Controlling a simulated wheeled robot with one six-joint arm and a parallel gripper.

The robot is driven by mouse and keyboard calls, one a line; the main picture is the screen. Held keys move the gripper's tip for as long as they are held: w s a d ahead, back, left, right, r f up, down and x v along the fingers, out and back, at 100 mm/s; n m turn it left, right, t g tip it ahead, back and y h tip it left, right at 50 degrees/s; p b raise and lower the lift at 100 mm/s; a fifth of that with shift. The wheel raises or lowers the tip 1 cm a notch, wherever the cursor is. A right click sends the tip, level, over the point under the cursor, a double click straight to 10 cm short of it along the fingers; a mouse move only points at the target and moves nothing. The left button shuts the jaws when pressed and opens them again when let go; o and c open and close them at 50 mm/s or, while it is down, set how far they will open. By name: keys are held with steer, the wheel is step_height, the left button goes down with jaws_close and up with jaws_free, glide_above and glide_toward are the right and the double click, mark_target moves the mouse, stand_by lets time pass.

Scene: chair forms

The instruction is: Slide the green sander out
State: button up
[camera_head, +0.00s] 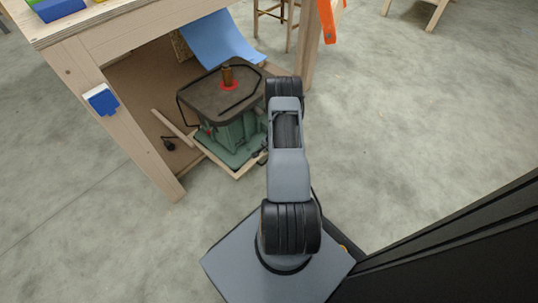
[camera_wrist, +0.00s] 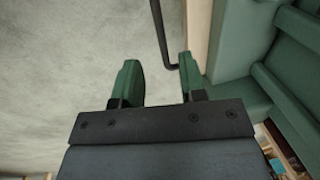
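The green sander (camera_head: 232,135) stands under the wooden workbench. It has a dark flat top (camera_head: 205,95) and an orange-red ring with a brown post on it. It rests on a low wooden-edged base (camera_head: 215,160). In the wrist view its green body (camera_wrist: 240,40) fills the right side. A thin dark bent rod (camera_wrist: 159,25) shows between the fingertips' directions; I cannot tell its distance. My gripper (camera_wrist: 159,62) is open, its two green fingers apart, with nothing visibly held. In the head view my arm hides the gripper, which is near the sander's right side.
The workbench (camera_head: 75,65) has a front leg left of the sander and another leg behind it to the right. A blue sheet (camera_head: 222,40) hangs behind the sander. An orange item (camera_head: 326,20) hangs at upper right. The concrete floor in front and right is clear.

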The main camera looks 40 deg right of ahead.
step_height(320, 180, up, 7)
steer(key=s+p, duration=0.1)
steer(key=p, duration=0.1)
steer(key=shift+s, duration=0.2)
stand_by(0.4)
steer(key=w+a+r+n+p, duration=0.25)
steer(key=a+r+p, duration=0.3)
steer(key=r, duration=0.95)
steer(key=w+a+r+n+t+p, duration=0.1)
steer(key=a+r+n+p, duration=0.35)
steer(key=r, duration=0.95)
steer(key=w+a+r+n+p, duration=0.2)
steer(key=a+r+p, duration=0.5)
steer(key=r, duration=0.8)
steer(key=s+a+r+n+p, duration=0.2)
steer(key=s+a+r+p, duration=0.2)
steer(key=r, duration=0.5)
steer(key=s+a+r+n+p, duration=0.3)
steer(key=s+r+p, duration=0.3)
steer(key=r, duration=0.4)
steer(key=s+a+r+n+p, duration=0.3)
steer(key=s+a+r+p, duration=0.2)
steer(key=r, duration=0.5)
steer(key=shift+s+a+r+p, duration=0.25)
steer(key=shift+s+p, duration=0.3)
steer(key=shift+p, duration=0.2)
